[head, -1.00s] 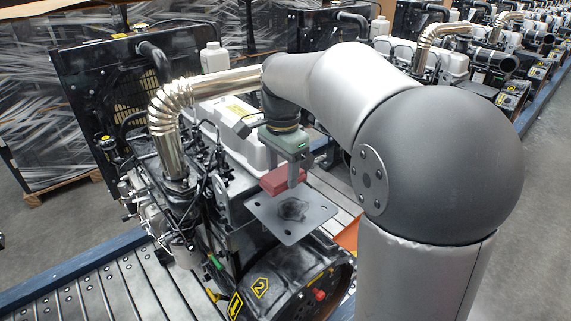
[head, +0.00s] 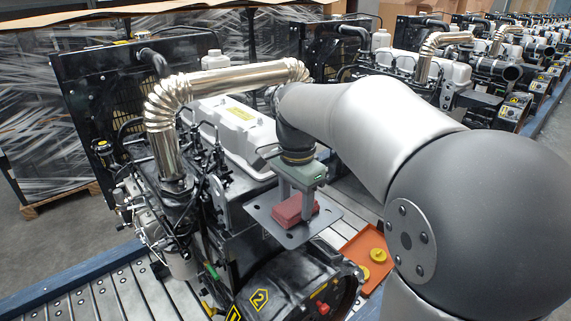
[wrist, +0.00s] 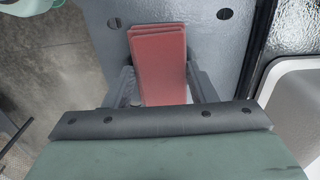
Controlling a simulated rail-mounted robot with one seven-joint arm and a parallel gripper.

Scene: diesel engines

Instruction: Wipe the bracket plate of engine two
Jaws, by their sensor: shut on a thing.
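Engine two (head: 215,190) is the nearest engine, with a yellow "2" label (head: 259,299) on its black round housing. Its grey bracket plate (head: 266,216) juts out above that housing and has holes near its corners. My gripper (head: 299,192) is over the plate, pointing down, shut on a folded red cloth (head: 293,212). The cloth lies on or just above the plate and covers its middle. In the wrist view the layered red cloth (wrist: 158,62) is between both fingers, with the grey plate (wrist: 210,50) behind it. No dark stain shows on the uncovered part of the plate.
An orange tray (head: 350,250) with yellow round pieces (head: 378,255) lies right of the plate on the roller conveyor. A shiny exhaust pipe (head: 220,85) and white valve cover (head: 235,125) stand close behind my gripper. More engines line the right back.

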